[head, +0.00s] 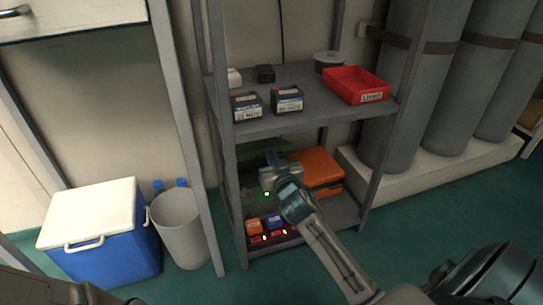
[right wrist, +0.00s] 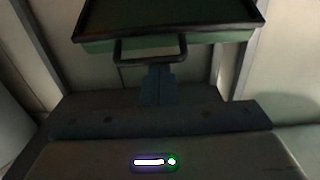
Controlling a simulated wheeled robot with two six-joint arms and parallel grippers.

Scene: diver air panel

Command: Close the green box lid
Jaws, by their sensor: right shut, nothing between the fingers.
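The green box stands on the lower shelf, left of an orange case, and is dim and partly hidden by my right arm. Its raised dark green lid (head: 278,150) shows behind my right gripper (head: 268,178). In the right wrist view a green lid edge with a dark rim (right wrist: 205,37) spans the top, with a black handle loop (right wrist: 150,60) at its front. My right gripper (right wrist: 160,72) is shut and empty, just below and in front of that edge. I cannot tell whether it touches the handle. My left gripper is out of view.
The orange case (head: 322,168) sits close to the right of my gripper. Small orange (head: 254,227) and blue (head: 274,221) items lie at the shelf's front. The upper shelf (head: 300,119) and rack posts (head: 229,190) frame the space. A cooler (head: 105,245) and bin (head: 180,230) stand left.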

